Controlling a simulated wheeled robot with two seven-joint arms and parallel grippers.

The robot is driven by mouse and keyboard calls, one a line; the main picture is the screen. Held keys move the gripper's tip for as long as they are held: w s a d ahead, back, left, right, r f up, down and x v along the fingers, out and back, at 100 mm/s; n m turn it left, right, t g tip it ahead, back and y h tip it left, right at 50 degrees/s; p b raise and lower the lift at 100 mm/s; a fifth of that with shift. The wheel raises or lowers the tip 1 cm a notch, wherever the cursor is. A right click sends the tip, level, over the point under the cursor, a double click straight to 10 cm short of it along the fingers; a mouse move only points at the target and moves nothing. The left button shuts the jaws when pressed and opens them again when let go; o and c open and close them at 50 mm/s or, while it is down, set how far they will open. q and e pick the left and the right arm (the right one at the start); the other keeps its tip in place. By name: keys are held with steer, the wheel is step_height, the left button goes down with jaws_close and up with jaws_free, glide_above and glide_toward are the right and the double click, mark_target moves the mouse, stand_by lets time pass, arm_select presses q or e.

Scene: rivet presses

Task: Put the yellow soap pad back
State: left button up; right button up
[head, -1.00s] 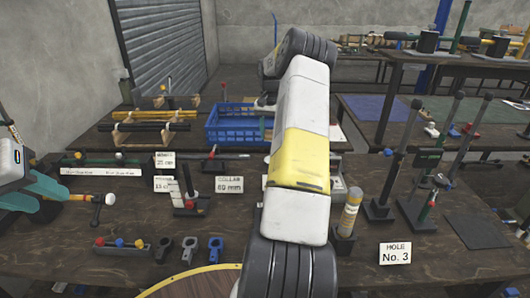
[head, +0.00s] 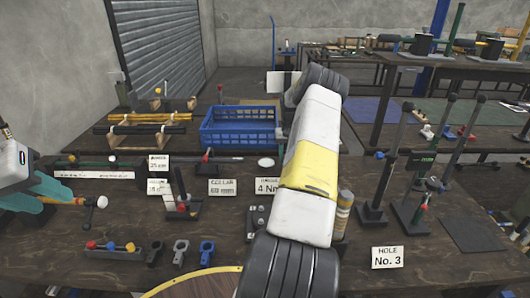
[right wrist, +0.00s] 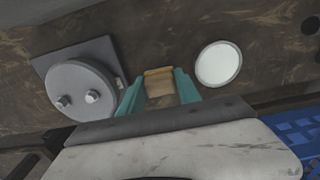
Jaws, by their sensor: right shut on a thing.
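In the right wrist view, my right gripper (right wrist: 160,92) is shut on a small yellow-orange block (right wrist: 159,84), which looks like the yellow soap pad. Its teal fingers sit on both sides of it, above the brown table. I cannot tell whether the pad touches the table. In the head view, my right arm hides this gripper and the pad.
A white disc (right wrist: 218,64) lies right of the pad, and a grey round part with two pins (right wrist: 82,92) stands left. Signs, including Hole No. 3 (head: 387,257), and upright levers (head: 385,185) stand on the table.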

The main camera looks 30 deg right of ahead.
steer(key=shift+f, duration=0.6)
steer(key=shift+f, duration=0.15)
steer(key=o, duration=1.2)
